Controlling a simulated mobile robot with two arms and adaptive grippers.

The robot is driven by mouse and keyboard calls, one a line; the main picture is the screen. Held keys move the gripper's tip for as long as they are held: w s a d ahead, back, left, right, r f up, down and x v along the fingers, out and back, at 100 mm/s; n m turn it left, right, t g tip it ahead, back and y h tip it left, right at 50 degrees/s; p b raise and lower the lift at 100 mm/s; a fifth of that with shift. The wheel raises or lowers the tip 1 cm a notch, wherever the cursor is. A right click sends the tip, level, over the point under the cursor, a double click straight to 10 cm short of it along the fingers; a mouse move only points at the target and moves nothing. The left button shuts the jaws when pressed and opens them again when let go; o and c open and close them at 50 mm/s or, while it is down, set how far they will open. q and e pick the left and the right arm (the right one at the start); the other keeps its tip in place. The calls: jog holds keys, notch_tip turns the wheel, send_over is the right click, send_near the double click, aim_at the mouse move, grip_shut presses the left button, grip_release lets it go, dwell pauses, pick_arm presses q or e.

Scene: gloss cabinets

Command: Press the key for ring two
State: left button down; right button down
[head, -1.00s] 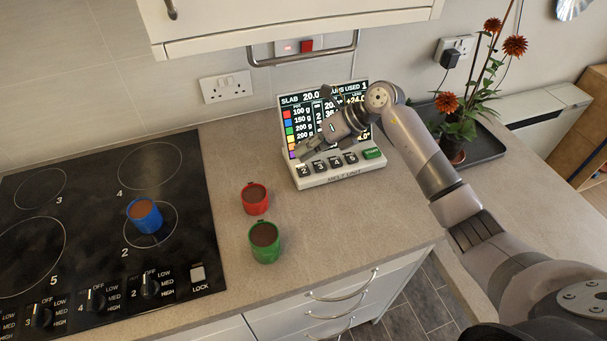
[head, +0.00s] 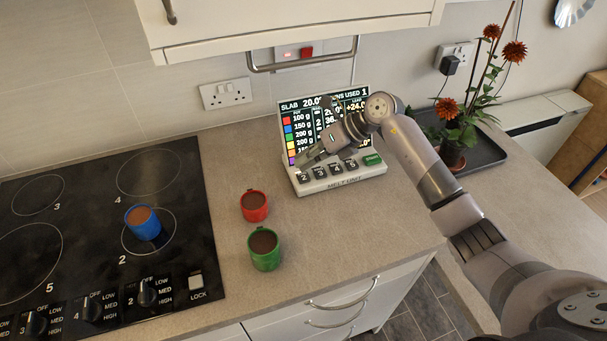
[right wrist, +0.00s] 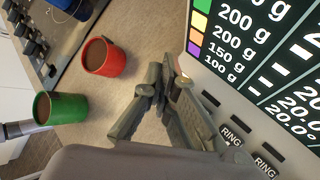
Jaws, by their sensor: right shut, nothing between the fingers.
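The melt unit (head: 347,184) stands on the worktop with a lit screen and a row of dark keys numbered 2 to 5. The ring two key (head: 304,177) is the leftmost. My right gripper (head: 303,162) is shut and empty, its tips just above and behind that key in the head view. I cannot tell whether they touch it. In the right wrist view the shut fingers (right wrist: 165,75) point past the screen's lower corner, and two RING keys (right wrist: 231,136) show at the lower right. My left gripper is out of view.
A blue mug (head: 142,222) stands on the hob's ring 2. A red mug (head: 254,206) and a green mug (head: 264,249) stand on the worktop left of the unit. A green start key (head: 372,160) is at the row's right. A potted plant (head: 453,153) stands behind my right arm.

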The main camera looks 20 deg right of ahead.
aim_at(305, 174)
dwell(0.5)
jog(key=shift+f+b, duration=0.4)
jog(key=shift+f, duration=0.1)
jog(key=shift+f+b, duration=0.5)
jog(key=shift+f, duration=0.05)
dwell(0.5)
jog(key=shift+r, duration=0.1)
jog(key=shift+r+p, duration=0.7)
jog(key=shift+r, duration=0.25)
jog(key=shift+r, duration=0.15)
notch_tip(305, 174, up, 6)
jog(key=p, duration=0.3)
jog(key=shift+p, duration=0.3)
jog(key=shift+s+f, duration=0.1)
jog(key=shift+f, duration=0.15)
